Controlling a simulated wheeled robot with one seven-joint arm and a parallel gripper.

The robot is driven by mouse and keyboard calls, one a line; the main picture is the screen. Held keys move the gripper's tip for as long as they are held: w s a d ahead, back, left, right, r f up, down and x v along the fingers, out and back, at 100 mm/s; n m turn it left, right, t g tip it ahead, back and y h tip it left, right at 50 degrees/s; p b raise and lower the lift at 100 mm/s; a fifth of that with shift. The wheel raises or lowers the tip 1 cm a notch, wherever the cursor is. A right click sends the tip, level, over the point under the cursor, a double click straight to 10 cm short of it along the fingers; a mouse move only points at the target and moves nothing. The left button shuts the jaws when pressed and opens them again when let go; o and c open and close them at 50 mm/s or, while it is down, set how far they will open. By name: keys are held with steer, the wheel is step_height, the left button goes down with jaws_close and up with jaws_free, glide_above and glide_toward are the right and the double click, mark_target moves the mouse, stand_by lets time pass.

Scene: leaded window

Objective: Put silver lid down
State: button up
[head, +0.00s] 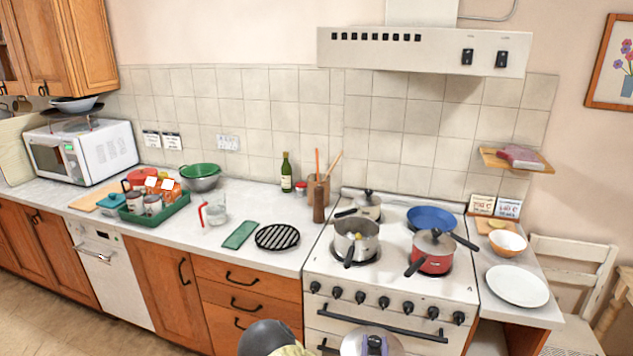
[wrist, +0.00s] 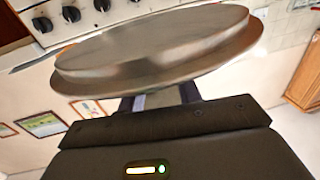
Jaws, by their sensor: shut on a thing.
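The silver lid (head: 355,343) is at the bottom edge of the head view, in front of the stove and partly cut off. In the wrist view the lid (wrist: 150,55) fills the upper middle as a wide, round metal disc, and its underside rim shows. My gripper (head: 376,346) is shut on the lid. In the wrist view the gripper's fingers (wrist: 160,99) reach to the lid; the gripped part is mostly hidden. An open steel saucepan (head: 367,245) stands on the front left of the stove (head: 400,282).
A lidded red pan (head: 432,262), a lidded steel pot (head: 367,207) and a blue pan (head: 430,217) occupy the stove. Left counter holds a black round rack (head: 277,236), green cloth (head: 240,235) and glass jug (head: 216,211). A white plate (head: 518,286) lies at right.

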steer(key=shift+s+d+f+n+y, duration=0.1)
steer(key=shift+s+f+n+y, duration=0.3)
steer(key=shift+f, duration=0.4)
steer(key=shift+s+f+n+y, duration=0.2)
steer(key=shift+f+y, duration=0.35)
steer(key=shift+f, duration=0.2)
steer(key=shift+s+d+f+n+y, duration=0.1)
steer(key=shift+s+f+n+y, duration=0.3)
steer(key=shift+f, duration=0.4)
steer(key=shift+w, duration=0.15)
steer(key=s+f, duration=0.4)
steer(key=f, duration=0.1)
steer(key=shift+s+f, duration=0.2)
steer(key=shift+f, duration=0.05)
steer(key=shift+w+a, duration=0.1)
